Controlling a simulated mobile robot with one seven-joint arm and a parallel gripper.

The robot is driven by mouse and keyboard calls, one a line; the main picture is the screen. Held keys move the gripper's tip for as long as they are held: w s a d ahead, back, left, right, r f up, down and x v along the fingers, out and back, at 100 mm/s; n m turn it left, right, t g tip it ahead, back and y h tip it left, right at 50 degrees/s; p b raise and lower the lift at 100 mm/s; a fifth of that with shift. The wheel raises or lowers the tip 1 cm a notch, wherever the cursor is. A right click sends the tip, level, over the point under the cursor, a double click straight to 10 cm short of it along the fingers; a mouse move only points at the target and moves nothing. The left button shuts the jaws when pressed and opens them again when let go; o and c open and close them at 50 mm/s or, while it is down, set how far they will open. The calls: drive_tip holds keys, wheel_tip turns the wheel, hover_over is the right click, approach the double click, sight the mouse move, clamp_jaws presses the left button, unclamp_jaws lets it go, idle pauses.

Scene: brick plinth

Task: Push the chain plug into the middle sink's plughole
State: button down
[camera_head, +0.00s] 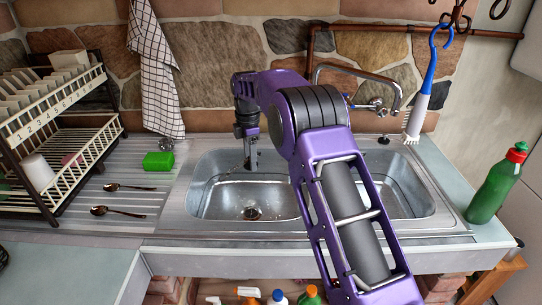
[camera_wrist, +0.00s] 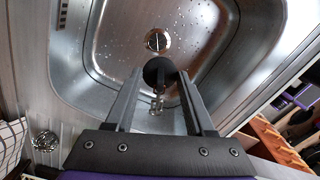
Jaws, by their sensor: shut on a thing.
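My gripper (camera_head: 251,160) points down over the left basin (camera_head: 215,175), behind my arm's purple links. In the wrist view my gripper (camera_wrist: 160,77) is shut on a round black plug (camera_wrist: 158,70), with shiny metal, perhaps its chain, behind it between the fingers (camera_wrist: 157,101). The plughole (camera_head: 250,213) is a metal ring in the basin floor. It also shows in the wrist view (camera_wrist: 157,40), just beyond the plug and apart from it. The plug is held above the basin floor. My arm hides part of the sink to the right, so I cannot tell which basin is the middle one.
A green sponge (camera_head: 158,161), a metal scourer (camera_head: 171,149) and two spoons (camera_head: 117,210) lie on the drainer at left, near a dish rack (camera_head: 95,85). A tap (camera_head: 372,106) stands behind the sink. A green bottle (camera_head: 497,185) stands at right; a brush (camera_head: 419,112) hangs behind.

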drive_tip(key=shift+w+a+f, duration=0.2)
drive_tip(key=shift+a+f, duration=0.15)
drive_tip(key=shift+a, duration=0.05)
drive_tip(key=shift+f, duration=0.25)
drive_tip(key=b, duration=0.6)
hover_over(251, 213)
wheel_tip(251, 213, down, 18)
drive_tip(key=shift+s+r, duration=0.1)
drive_tip(key=shift+f+b, duration=0.35)
drive_tip(key=shift+f, duration=0.45)
drive_tip(key=shift+f+b, duration=0.4)
idle(0.5)
drive_tip(key=shift+c, duration=0.9)
unclamp_jaws()
drive_tip(key=shift+r, duration=0.1)
